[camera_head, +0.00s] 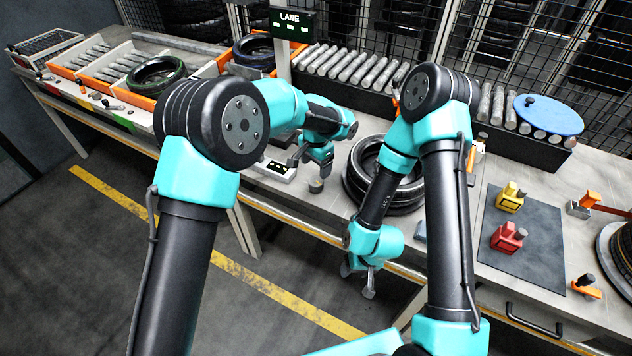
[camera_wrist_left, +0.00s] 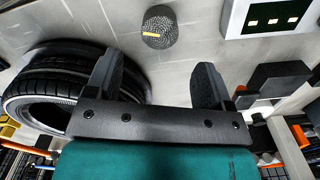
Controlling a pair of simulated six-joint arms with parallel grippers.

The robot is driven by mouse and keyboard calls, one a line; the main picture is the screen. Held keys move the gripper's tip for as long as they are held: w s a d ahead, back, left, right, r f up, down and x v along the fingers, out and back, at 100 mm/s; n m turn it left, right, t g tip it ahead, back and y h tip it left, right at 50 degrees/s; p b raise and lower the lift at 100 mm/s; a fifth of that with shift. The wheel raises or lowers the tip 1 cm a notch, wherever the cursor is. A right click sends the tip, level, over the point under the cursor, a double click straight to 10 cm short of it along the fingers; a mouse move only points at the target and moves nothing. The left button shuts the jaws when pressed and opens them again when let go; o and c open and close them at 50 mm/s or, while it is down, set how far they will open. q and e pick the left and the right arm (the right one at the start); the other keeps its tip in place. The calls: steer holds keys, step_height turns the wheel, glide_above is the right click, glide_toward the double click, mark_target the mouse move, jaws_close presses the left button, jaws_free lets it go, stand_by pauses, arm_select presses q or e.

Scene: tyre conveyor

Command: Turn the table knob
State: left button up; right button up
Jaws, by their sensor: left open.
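The table knob (camera_wrist_left: 163,27) is a dark, knurled round knob with a yellow mark on its top. In the left wrist view it stands on the pale tabletop, beyond and between my open fingers, with nothing touching it. It shows small in the head view (camera_head: 316,186), just below my left gripper (camera_head: 312,165). My left gripper also shows in the left wrist view (camera_wrist_left: 155,90), with its two dark fingers apart and empty. My right gripper (camera_head: 358,280) hangs in front of the table edge, pointing down; its opening is hard to judge.
A tyre (camera_head: 385,178) lies right of the knob. A small display box (camera_head: 278,170) stands left of it. A lane sign (camera_head: 291,25) rises behind on a post. Rollers (camera_head: 345,68) run along the back. Red (camera_head: 507,238) and yellow (camera_head: 510,196) blocks sit on a dark mat (camera_head: 530,262).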

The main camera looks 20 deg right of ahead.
mark_target(316, 181)
arm_select(q)
step_height(316, 181, down, 8)
steer(key=shift+r, duration=0.1)
steer(key=shift+c, duration=0.3)
steer(key=c, duration=0.9)
steer(key=shift+o, duration=0.2)
steer(key=shift+n, duration=2.4)
